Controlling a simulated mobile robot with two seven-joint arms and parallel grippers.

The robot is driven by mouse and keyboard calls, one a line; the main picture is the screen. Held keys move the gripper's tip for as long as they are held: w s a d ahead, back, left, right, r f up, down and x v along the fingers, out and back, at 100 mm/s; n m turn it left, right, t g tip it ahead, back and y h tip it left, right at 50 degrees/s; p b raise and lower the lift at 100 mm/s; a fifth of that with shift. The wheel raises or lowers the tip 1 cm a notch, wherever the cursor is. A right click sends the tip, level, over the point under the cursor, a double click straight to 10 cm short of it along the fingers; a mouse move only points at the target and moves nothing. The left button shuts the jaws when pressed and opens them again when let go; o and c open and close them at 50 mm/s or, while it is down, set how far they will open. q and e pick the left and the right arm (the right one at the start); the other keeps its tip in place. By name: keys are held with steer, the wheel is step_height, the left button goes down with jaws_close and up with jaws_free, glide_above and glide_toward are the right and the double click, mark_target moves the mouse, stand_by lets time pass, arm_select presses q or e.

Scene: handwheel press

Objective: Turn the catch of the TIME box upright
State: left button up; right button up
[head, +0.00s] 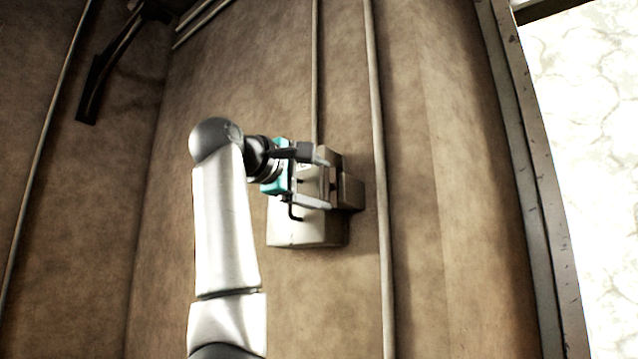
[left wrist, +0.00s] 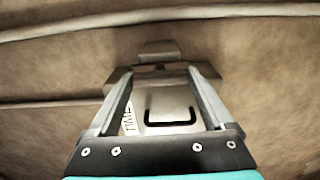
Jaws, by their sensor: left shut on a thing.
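The TIME box (head: 292,232) is a pale box fixed to the brown wall. In the left wrist view its pale face (left wrist: 172,97) shows between my fingers, with a white label partly hidden by the left finger and a black U-shaped handle. My left gripper (head: 328,180) reaches it from the left, one finger above the other in the head view. Its fingers are well apart but closed on a part at the far end of the box, which I take to be the catch (left wrist: 158,68). The fingers partly hide this part, so its exact tilt is unclear. My right gripper is not in view.
A thin conduit (head: 315,70) runs down to the box from above. A thicker pipe (head: 376,120) runs down the wall just right of it. A dark bracket (head: 95,85) is at the upper left. The wall below the box is bare.

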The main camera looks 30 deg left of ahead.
arm_select(q)
steer(key=o, duration=1.1)
steer(key=shift+o, duration=0.2)
steer(key=shift+s, duration=0.1)
steer(key=s+a+b, duration=0.1)
steer(key=s+b, duration=0.4)
steer(key=s, duration=1)
steer(key=shift+a+b, duration=0.15)
steer(key=shift+b, duration=0.25)
